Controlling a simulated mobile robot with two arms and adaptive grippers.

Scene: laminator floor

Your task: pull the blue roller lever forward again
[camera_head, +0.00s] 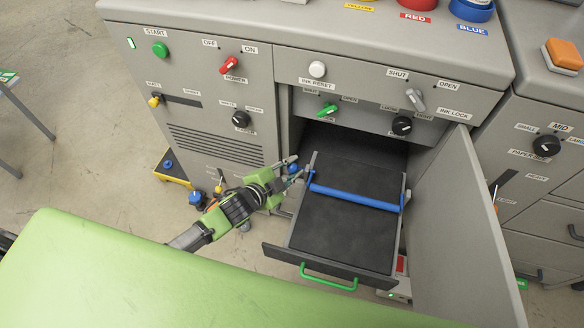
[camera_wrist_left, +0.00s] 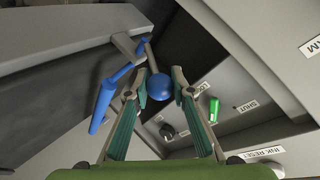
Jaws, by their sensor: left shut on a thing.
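My left gripper (camera_head: 290,172) reaches in from the left to the left side of the pulled-out drawer (camera_head: 345,240). It is shut on the blue ball knob of the roller lever (camera_head: 293,168). In the left wrist view the blue knob (camera_wrist_left: 160,87) sits between the two fingertips (camera_wrist_left: 163,88). The blue roller bar (camera_head: 352,198) lies across the drawer, around its middle, and also shows in the left wrist view (camera_wrist_left: 103,104). The fingers partly hide the lever in the head view. My right gripper is not in view.
The drawer with its green handle (camera_head: 328,283) stands out from the grey cabinet. An open cabinet door (camera_head: 455,230) stands to its right. A green lever (camera_head: 327,109) and black knob (camera_head: 402,125) are on the panel above. A yellow box (camera_head: 172,172) lies on the floor at left.

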